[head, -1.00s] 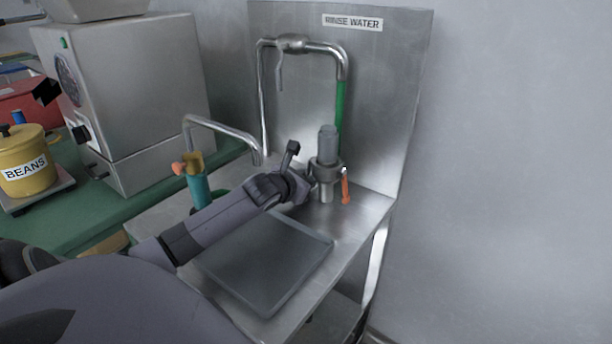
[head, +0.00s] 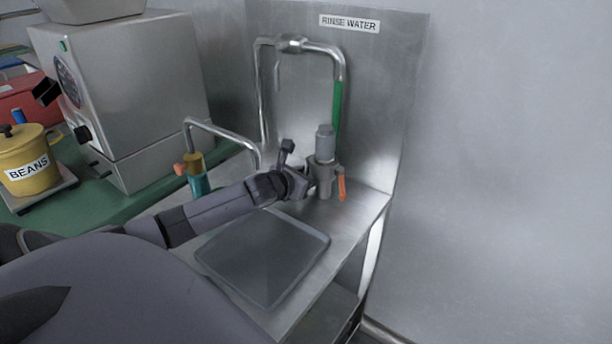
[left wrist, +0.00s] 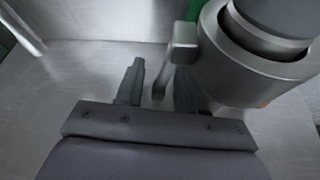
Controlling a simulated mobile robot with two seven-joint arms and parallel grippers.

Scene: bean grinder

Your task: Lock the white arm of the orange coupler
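A grey metal coupler (head: 325,172) stands upright on the steel counter, below the green-banded pipe. An orange lever (head: 341,187) hangs down at its right side. I cannot make out a white arm. My left gripper (head: 309,180) is close to the coupler's left side. In the left wrist view, its two fingers are apart (left wrist: 159,72), with a thin dark rod-like shape visible between them. The coupler's round collar (left wrist: 250,68) and a grey side block (left wrist: 184,43) are just beyond the right finger. Contact cannot be told. My right gripper is not in view.
A dark flat plate (head: 262,255) lies on the counter in front. A bent steel pipe (head: 225,131) and a teal fitting with an orange knob (head: 198,183) stand left. A steel panel (head: 385,100) rises behind. A grey machine (head: 130,90) and yellow beans pot (head: 28,165) are further left.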

